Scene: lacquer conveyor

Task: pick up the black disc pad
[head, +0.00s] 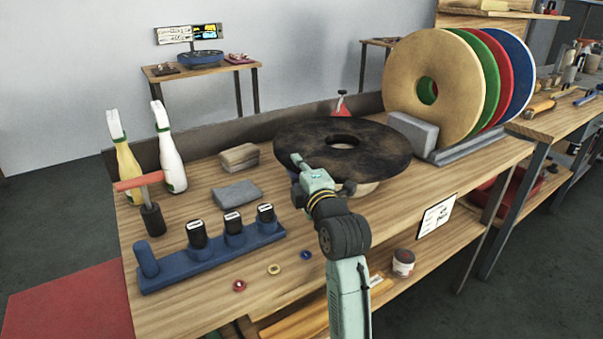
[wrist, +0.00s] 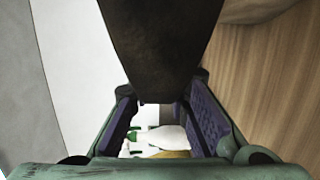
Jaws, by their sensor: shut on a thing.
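The black disc pad (head: 385,145) is a wide, flat, dark ring with a round hole in its middle. It lies nearly level over the back middle of the wooden workbench (head: 190,240). My gripper (head: 298,165) is shut on the pad's near left rim. In the wrist view the dark pad (wrist: 155,45) runs between the two fingers of my gripper (wrist: 162,100). A pale rounded thing (head: 362,188) shows under the pad's near edge. I cannot tell whether the pad touches it.
Tan, green, red and blue discs (head: 405,75) stand in a grey rack at right, beside a grey block (head: 413,131). Spray bottles (head: 170,155), sanding blocks (head: 238,192) and a blue holder (head: 205,252) stand at left. Small rings (head: 274,270) lie near the front edge.

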